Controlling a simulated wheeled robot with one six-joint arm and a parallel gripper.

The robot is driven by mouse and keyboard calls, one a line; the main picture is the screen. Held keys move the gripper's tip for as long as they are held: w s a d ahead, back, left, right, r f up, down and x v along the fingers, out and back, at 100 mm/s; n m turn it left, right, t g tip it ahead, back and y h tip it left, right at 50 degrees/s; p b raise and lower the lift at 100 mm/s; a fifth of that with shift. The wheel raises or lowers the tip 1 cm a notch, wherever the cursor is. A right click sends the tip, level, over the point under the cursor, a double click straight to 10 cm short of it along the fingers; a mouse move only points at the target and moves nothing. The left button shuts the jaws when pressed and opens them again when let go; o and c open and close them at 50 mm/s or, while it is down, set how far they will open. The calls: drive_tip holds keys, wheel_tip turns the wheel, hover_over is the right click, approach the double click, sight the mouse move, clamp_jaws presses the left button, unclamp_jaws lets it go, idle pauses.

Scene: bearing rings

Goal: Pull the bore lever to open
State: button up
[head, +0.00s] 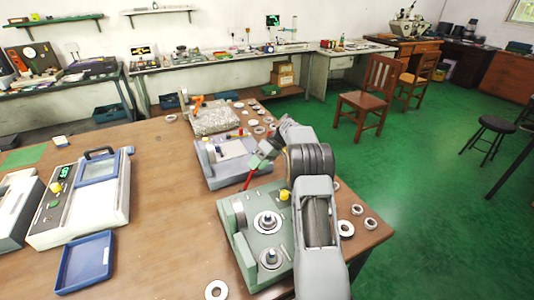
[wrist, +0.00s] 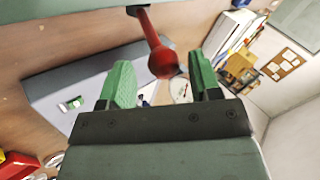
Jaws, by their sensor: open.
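The bore lever is a red rod with a round red knob (wrist: 163,60). In the wrist view it hangs from the top edge, and its knob shows between the two green fingers of my gripper (wrist: 160,82). My gripper is open, with a gap on both sides of the knob; I cannot tell how deep the knob sits between the fingers. In the head view the red lever (head: 248,178) rises at the back left of the grey-green gauge fixture (head: 246,215), close to my gripper (head: 262,150). My arm hides part of the fixture.
A second grey device (head: 215,172) stands just behind the fixture. Several metal rings (head: 346,228) lie to its right and one ring (head: 216,290) in front. A blue tray (head: 84,263) and a white instrument (head: 85,200) are at left. The wooden table between is clear.

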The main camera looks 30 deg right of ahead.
drive_tip(key=p+v, duration=0.1)
drive_tip(key=v, duration=1.1)
drive_tip(key=shift+d+r+p, duration=0.25)
drive_tip(key=shift+d+p, duration=0.05)
